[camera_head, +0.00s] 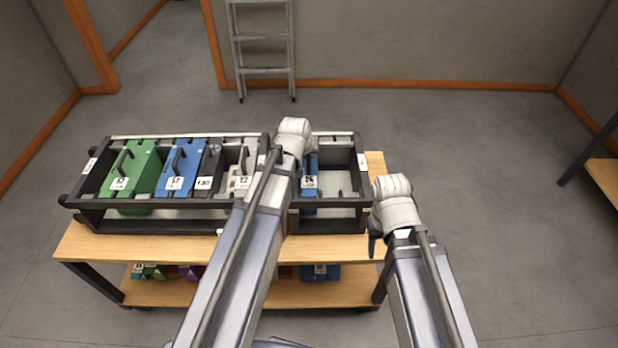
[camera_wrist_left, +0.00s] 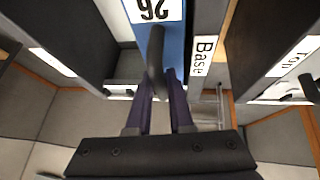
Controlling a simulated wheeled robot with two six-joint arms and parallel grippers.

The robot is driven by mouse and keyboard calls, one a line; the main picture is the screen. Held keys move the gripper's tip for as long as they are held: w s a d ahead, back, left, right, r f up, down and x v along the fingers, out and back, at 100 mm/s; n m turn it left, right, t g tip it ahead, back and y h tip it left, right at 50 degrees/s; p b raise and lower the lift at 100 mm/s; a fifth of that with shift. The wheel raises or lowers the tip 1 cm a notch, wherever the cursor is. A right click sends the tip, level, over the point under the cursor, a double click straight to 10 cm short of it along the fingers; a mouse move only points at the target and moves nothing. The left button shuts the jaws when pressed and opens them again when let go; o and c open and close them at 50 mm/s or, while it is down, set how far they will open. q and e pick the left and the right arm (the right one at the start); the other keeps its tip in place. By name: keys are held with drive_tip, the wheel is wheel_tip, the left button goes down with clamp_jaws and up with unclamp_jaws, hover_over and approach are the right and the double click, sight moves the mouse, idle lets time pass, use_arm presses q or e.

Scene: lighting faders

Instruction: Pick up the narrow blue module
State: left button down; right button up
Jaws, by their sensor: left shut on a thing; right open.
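The narrow blue module (camera_head: 310,174), with a white label, stands in the right part of the dark rack (camera_head: 180,227). In the left wrist view the blue module (camera_wrist_left: 174,45) shows a label reading 26 and a dark handle. My left gripper (camera_wrist_left: 160,82) is shut on that handle, with a purple finger on either side. In the head view my left wrist and forearm hide the left fingers and part of the module. My right gripper (camera_head: 374,243) is open and empty, beside the right end of the rack, with its fingers partly hidden.
A green module (camera_head: 145,165), a wider blue module (camera_head: 190,155) and grey modules (camera_head: 209,160) stand in the rack's left part. An empty slot (camera_head: 341,180) lies right of the narrow blue module. The lower shelf (camera_head: 230,294) of the wooden table holds more modules.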

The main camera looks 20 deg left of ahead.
use_arm(q)
drive_tip(key=shift+r, duration=0.1)
wheel_tip(320, 180, up, 18)
drive_tip(key=p, duration=1.8)
wheel_tip(320, 180, up, 2)
drive_tip(key=p, duration=0.2)
drive_tip(key=shift+r+p, duration=0.25)
drive_tip(key=shift+p, duration=0.1)
drive_tip(key=shift+f, duration=0.2)
drive_tip(key=shift+f+b, duration=0.85)
drive_tip(key=shift+b, duration=0.15)
drive_tip(key=shift+r, duration=0.1)
